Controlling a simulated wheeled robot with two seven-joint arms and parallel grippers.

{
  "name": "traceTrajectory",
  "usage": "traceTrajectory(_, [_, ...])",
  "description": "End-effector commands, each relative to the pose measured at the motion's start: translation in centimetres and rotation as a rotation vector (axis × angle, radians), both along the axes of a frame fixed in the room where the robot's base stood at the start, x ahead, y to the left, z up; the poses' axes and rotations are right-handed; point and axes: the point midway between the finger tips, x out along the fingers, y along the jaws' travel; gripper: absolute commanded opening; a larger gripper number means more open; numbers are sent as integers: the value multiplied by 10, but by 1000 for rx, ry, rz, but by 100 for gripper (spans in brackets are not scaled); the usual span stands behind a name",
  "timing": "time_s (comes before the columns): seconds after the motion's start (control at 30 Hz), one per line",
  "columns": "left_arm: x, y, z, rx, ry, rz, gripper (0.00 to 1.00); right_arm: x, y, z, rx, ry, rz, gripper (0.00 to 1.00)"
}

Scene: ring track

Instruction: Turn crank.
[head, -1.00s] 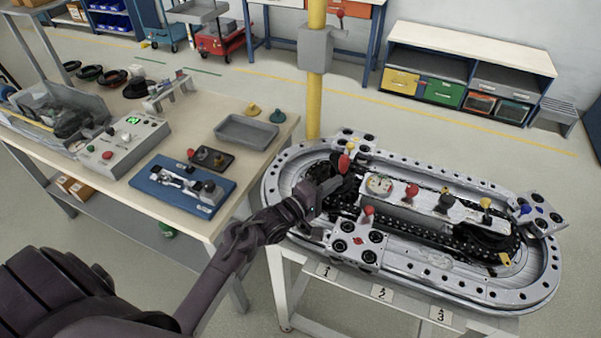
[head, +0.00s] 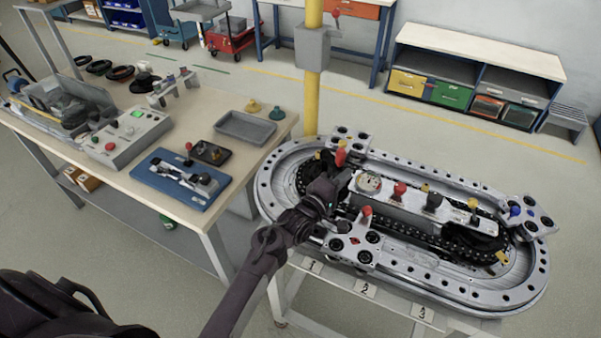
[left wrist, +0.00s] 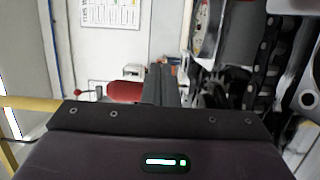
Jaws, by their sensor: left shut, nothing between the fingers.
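The crank at the left end of the oval metal ring track (head: 480,297) shows as an upright red handle (head: 341,156). Its arm and hub are mostly hidden behind my left gripper (head: 342,180). That gripper is shut and empty, just in front of and below the red handle. In the left wrist view the shut dark fingers (left wrist: 161,84) stand right beside a red grip (left wrist: 125,91), seemingly the same handle. I cannot tell whether they touch. My right gripper is not in view.
A white gauge (head: 369,182), a red knob (head: 400,190) and another red knob (head: 366,211) stand close to the gripper. A yellow post (head: 312,100) rises behind the track. A workbench (head: 90,170) with devices stands at left; open floor lies beyond.

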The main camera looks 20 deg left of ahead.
Motion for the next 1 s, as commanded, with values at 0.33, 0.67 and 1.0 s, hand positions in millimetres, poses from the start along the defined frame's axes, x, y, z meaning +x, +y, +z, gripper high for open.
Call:
traceTrajectory(0.33, [1, 0, 0, 0, 0, 0, 0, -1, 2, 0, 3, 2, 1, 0])
traceTrajectory(0.67, [0, 0, 0, 0, 0, 0, 0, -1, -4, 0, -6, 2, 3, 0])
traceTrajectory(1.0, [0, 0, 0, 0, 0, 0, 0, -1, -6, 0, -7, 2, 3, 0])
